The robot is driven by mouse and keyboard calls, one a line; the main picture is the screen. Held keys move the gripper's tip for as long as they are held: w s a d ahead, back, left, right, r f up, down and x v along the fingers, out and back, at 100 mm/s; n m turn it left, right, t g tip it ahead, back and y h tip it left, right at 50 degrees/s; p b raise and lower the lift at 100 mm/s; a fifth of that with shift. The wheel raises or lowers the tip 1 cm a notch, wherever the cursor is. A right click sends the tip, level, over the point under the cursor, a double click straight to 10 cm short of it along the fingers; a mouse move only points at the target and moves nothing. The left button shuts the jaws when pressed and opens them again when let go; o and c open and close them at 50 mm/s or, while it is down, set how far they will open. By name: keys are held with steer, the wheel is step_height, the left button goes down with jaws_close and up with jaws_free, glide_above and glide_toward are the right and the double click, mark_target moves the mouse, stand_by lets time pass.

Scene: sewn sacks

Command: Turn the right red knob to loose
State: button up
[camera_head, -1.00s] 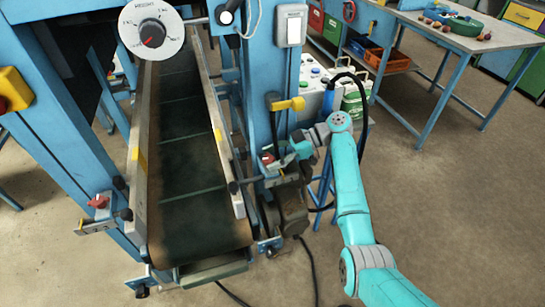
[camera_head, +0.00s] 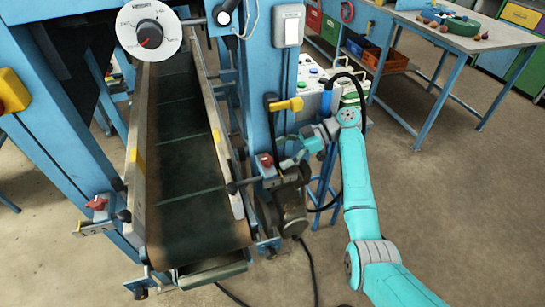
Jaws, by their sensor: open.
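The right red knob (camera_head: 265,160) sits on a small bracket on the right side of the blue machine, beside the conveyor belt (camera_head: 188,165). My gripper (camera_head: 284,151) is just to the right of this knob, at about its height. Its jaws are open and a small gap seems to separate them from the knob. The finger tips are small, and whether one touches the bracket cannot be told. A left red knob (camera_head: 97,203) sits on a similar bracket at the left side of the conveyor.
A yellow lever (camera_head: 287,104) juts out just above my gripper. A dark motor (camera_head: 291,211) is below it. A round dial (camera_head: 149,32) and a white switch box (camera_head: 290,26) are higher up. A table (camera_head: 470,45) stands back right; the floor at right is clear.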

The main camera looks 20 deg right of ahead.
steer(key=w+v, duration=0.1)
steer(key=v, duration=0.7)
steer(key=shift+s+d, duration=0.25)
steer(key=shift+s, duration=0.25)
